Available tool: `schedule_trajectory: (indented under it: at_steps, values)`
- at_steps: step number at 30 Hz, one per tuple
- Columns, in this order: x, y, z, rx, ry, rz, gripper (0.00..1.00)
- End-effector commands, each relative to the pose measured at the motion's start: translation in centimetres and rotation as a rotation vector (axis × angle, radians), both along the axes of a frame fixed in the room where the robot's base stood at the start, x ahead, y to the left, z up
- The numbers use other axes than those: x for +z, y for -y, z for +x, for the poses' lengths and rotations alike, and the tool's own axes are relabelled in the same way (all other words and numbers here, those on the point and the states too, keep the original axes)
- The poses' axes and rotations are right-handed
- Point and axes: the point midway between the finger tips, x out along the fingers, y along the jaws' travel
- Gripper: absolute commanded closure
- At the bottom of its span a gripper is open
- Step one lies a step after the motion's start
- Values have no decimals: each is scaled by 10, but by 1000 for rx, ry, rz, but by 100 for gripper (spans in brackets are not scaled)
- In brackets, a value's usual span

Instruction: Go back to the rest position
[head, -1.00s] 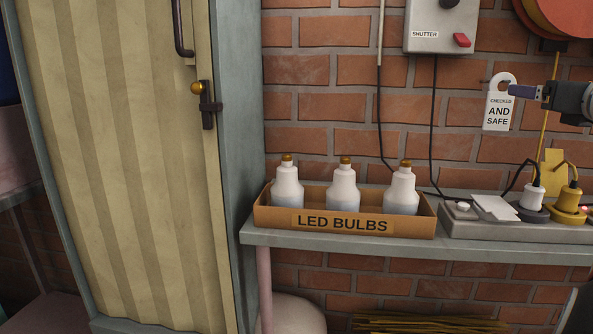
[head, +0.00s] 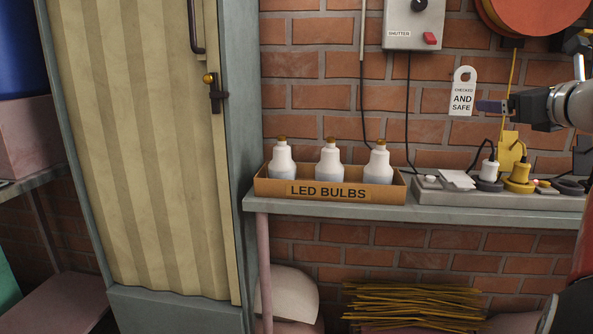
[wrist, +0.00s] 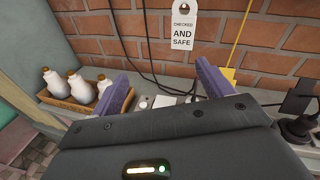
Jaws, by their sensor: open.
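My gripper (head: 492,106) is at the right of the head view, above the shelf and in front of the brick wall. In the wrist view its two purple fingers (wrist: 166,82) stand wide apart with nothing between them. A white tag reading "CHECKED AND SAFE" (head: 462,92) hangs on the wall just left of the fingertips in the head view. In the wrist view the tag (wrist: 182,30) hangs beyond the fingers, apart from them.
A cardboard box labelled "LED BULBS" (head: 330,192) with three bulbs stands on the grey shelf (head: 430,212). A power strip (head: 455,197) with plugs lies to its right, below my gripper. A shutter box (head: 413,25) and red reel (head: 535,15) are above. A tall cabinet (head: 135,150) stands left.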

Motion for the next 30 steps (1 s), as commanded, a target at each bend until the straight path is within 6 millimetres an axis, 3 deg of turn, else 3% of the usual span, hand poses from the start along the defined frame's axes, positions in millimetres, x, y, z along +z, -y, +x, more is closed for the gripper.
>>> schedule_trajectory:
  at_steps: [8,14,18,21,25,30]
  values:
    - [-47,-76,2,136,-148,-312,21]
    - [-111,-160,-21,363,-287,-728,21]
    - [-179,-230,-67,654,-360,-1177,21]
    - [-231,-266,-110,900,-365,-1523,21]
    - [-292,-292,-166,1223,-303,-1945,21]
    - [-345,-299,-215,1537,-175,-2326,21]
